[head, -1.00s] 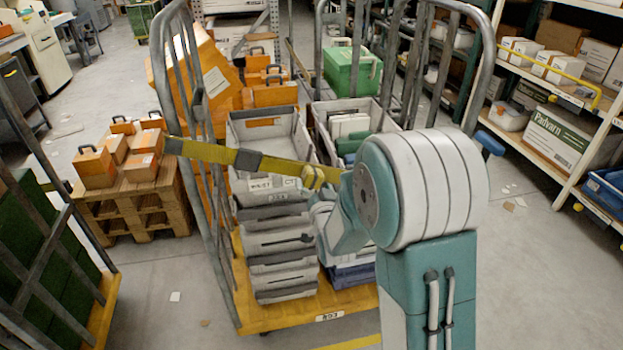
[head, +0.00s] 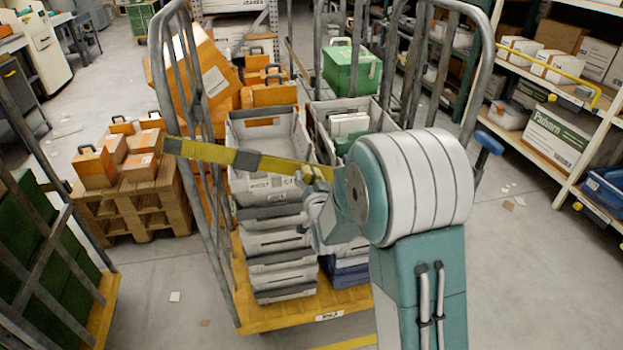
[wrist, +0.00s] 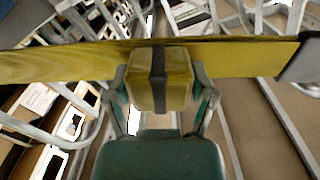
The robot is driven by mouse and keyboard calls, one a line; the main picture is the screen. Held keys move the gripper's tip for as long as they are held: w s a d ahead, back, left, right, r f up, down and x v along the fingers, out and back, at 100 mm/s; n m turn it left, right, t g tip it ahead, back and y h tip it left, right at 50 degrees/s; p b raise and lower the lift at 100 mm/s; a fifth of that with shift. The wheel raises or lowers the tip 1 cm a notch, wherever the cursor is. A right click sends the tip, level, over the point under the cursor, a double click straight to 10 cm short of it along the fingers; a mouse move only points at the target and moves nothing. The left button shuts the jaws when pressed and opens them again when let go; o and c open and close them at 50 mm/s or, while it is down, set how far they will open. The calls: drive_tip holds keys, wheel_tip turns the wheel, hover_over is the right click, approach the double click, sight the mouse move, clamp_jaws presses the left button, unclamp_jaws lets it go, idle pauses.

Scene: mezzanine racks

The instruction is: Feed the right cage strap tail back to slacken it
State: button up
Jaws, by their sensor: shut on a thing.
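A yellow strap with dark patches (head: 205,152) runs across the front of the roll cage (head: 160,70), from its left post towards the right until my arm hides it. In the wrist view the strap (wrist: 60,62) crosses the whole picture, with a grey fitting (wrist: 302,60) at its right end. My gripper (wrist: 160,92) is shut on a thick yellow strap tail with a dark band (wrist: 175,82), just in front of the strap. One finger shows on each side of it.
A pallet (head: 140,205) with orange cases stands left, racks (head: 545,160) right.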

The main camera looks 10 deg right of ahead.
sight(279, 167)
drive_tip(key=a+r, duration=0.1)
drive_tip(key=a, duration=0.1)
drive_tip(key=a+r, duration=0.1)
drive_tip(key=a, duration=0.4)
drive_tip(key=shift+r, duration=0.4)
drive_tip(key=shift+w+d+y, duration=0.1)
drive_tip(key=shift+d+y, duration=0.05)
drive_tip(key=shift+y, duration=0.25)
drive_tip(key=shift+d, duration=0.1)
drive_tip(key=o, duration=1.1)
drive_tip(key=shift+o, duration=0.8)
drive_tip(key=shift+a, duration=0.3)
drive_tip(key=shift+f, duration=0.1)
